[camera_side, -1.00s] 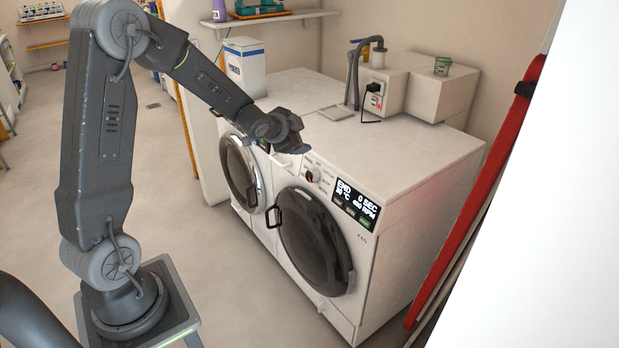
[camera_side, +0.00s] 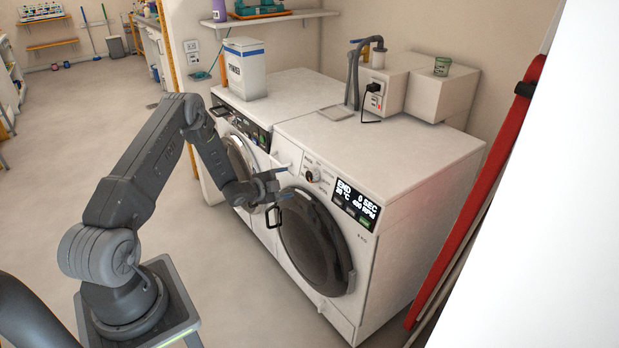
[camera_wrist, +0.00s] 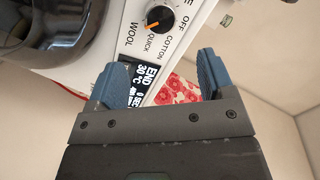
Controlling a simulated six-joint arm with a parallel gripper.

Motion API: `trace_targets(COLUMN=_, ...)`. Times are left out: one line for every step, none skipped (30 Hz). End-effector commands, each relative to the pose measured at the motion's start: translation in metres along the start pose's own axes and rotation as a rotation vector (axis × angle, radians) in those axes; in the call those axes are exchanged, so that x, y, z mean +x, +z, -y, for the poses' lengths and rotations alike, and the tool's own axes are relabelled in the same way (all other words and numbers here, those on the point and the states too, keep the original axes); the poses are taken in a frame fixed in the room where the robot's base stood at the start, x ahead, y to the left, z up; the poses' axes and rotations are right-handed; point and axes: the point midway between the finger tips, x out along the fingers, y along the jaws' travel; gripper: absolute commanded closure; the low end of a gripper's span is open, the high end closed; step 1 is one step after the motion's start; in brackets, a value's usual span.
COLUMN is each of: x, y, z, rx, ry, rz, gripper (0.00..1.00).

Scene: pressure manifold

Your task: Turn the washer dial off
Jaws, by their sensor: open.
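The washer dial (camera_side: 312,175) is a small round knob on the top left of the near washer's front panel. The wrist view shows this black dial (camera_wrist: 160,18) with an orange pointer aimed near the QUICK label. In the wrist view my gripper's blue fingers (camera_wrist: 159,72) are spread and empty, below the dial.
The near washer (camera_side: 405,165) has a lit display (camera_side: 356,204) reading END, 0 SEC. Its dark round door (camera_side: 315,245) has a protruding handle (camera_side: 273,216) below my gripper. A second machine (camera_side: 300,88) stands to the left. A white box (camera_side: 245,70) sits on top.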

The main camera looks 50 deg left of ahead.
Motion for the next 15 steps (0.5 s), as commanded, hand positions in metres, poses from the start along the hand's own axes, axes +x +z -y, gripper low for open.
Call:
trace_targets(x=0.011, y=-0.001, z=-0.001, rx=0.002, ry=0.000, rz=-0.003, gripper=0.25)
trace_targets(x=0.017, y=-0.001, z=-0.001, rx=0.001, ry=0.001, rz=-0.002, gripper=0.25)
trace_targets(x=0.025, y=-0.001, z=-0.001, rx=0.002, ry=0.000, rz=-0.003, gripper=0.25)
trace_targets(x=0.032, y=-0.001, z=-0.001, rx=0.002, ry=0.001, rz=-0.003, gripper=0.25)
trace_targets(x=0.037, y=-0.001, z=-0.001, rx=0.002, ry=0.001, rz=-0.003, gripper=0.25)
trace_targets(x=0.044, y=-0.001, z=-0.001, rx=0.002, ry=0.000, rz=-0.002, gripper=0.25)
trace_targets(x=0.050, y=-0.001, z=-0.001, rx=0.002, ry=0.001, rz=-0.002, gripper=0.25)
trace_targets(x=0.055, y=-0.001, z=-0.001, rx=0.001, ry=0.001, rz=-0.002, gripper=0.25)
trace_targets(x=0.062, y=-0.001, z=-0.001, rx=0.001, ry=0.001, rz=-0.001, gripper=0.25)
trace_targets(x=0.067, y=-0.001, z=-0.001, rx=0.001, ry=0.000, rz=-0.001, gripper=0.25)
trace_targets(x=0.072, y=0.000, z=-0.001, rx=0.001, ry=0.000, rz=-0.001, gripper=0.25)
trace_targets(x=0.078, y=-0.001, z=-0.001, rx=0.001, ry=0.000, rz=-0.001, gripper=0.25)
trace_targets(x=0.082, y=-0.001, z=-0.001, rx=0.000, ry=0.000, rz=-0.001, gripper=0.25)
trace_targets(x=0.086, y=-0.001, z=-0.001, rx=0.000, ry=0.000, rz=0.000, gripper=0.25)
trace_targets(x=0.091, y=0.000, z=0.000, rx=0.001, ry=0.000, rz=0.000, gripper=0.25)
